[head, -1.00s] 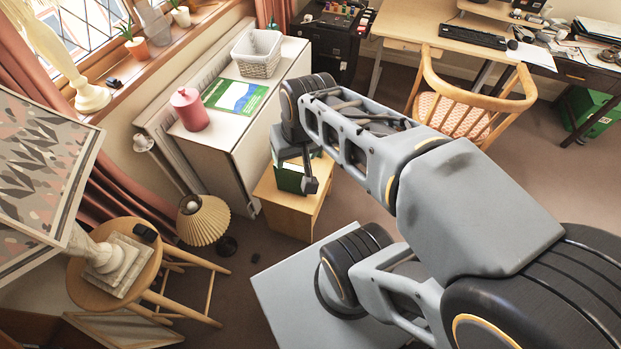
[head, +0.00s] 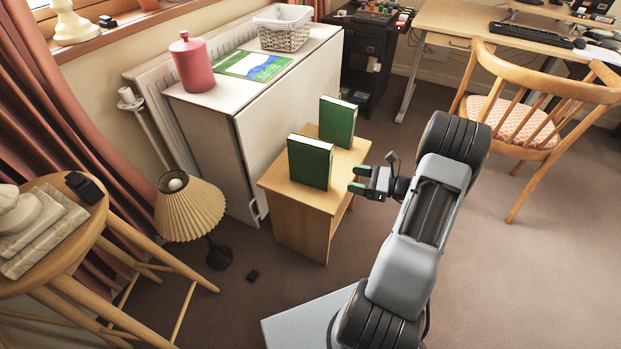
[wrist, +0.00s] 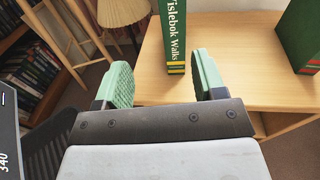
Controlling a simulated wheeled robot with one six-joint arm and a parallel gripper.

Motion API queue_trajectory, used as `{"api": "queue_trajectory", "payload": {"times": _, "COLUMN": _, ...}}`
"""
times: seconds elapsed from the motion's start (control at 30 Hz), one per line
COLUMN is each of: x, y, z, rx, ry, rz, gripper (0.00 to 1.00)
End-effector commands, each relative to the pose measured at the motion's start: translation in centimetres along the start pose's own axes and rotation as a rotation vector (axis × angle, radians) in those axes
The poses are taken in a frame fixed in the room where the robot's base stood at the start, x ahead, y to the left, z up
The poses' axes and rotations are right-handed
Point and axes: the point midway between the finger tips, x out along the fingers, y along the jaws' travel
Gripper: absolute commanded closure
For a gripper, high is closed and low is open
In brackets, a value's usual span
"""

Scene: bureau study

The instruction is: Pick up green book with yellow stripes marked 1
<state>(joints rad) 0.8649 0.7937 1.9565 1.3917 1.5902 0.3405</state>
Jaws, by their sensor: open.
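Two green books stand upright on a small wooden cabinet (head: 283,203). The nearer green book (head: 310,162) also shows in the wrist view (wrist: 176,35), with a white-lettered spine and yellow stripes at its foot. I cannot read a number 1 on either. My gripper (head: 362,180) is open and empty, just right of the cabinet. In the wrist view my fingers (wrist: 165,78) point at the nearer book's spine, apart from it.
A pleated lamp (head: 190,208) stands left of the cabinet. Behind it, a white cabinet (head: 215,105) holds a pink canister (head: 191,62), a flat green book (head: 252,65) and a basket (head: 284,28).

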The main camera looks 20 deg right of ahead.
Motion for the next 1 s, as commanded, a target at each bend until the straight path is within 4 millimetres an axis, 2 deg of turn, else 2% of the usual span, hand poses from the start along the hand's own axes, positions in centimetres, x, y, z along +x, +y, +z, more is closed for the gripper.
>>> {"api": "queue_trajectory", "payload": {"times": 0.03, "x": -0.5, "y": -0.4, "z": -1.6, "rx": 0.019, "ry": -0.017, "rz": -0.029, "gripper": 0.36}}
{"api": "queue_trajectory", "payload": {"times": 0.13, "x": -0.4, "y": -0.8, "z": -2.4, "rx": 0.039, "ry": -0.041, "rz": -0.062, "gripper": 0.36}}
{"api": "queue_trajectory", "payload": {"times": 0.2, "x": 0.4, "y": -1.0, "z": -2.7, "rx": 0.045, "ry": -0.048, "rz": -0.071, "gripper": 0.36}}
{"api": "queue_trajectory", "payload": {"times": 0.5, "x": 5.5, "y": -1.4, "z": -2.4, "rx": 0.046, "ry": -0.049, "rz": -0.074, "gripper": 0.36}}
{"api": "queue_trajectory", "payload": {"times": 0.83, "x": 7.7, "y": -1.6, "z": -2.3, "rx": 0.046, "ry": -0.048, "rz": -0.076, "gripper": 0.36}}
{"api": "queue_trajectory", "payload": {"times": 1.0, "x": 9.9, "y": -1.7, "z": -2.6, "rx": 0.045, "ry": -0.049, "rz": -0.073, "gripper": 0.36}}
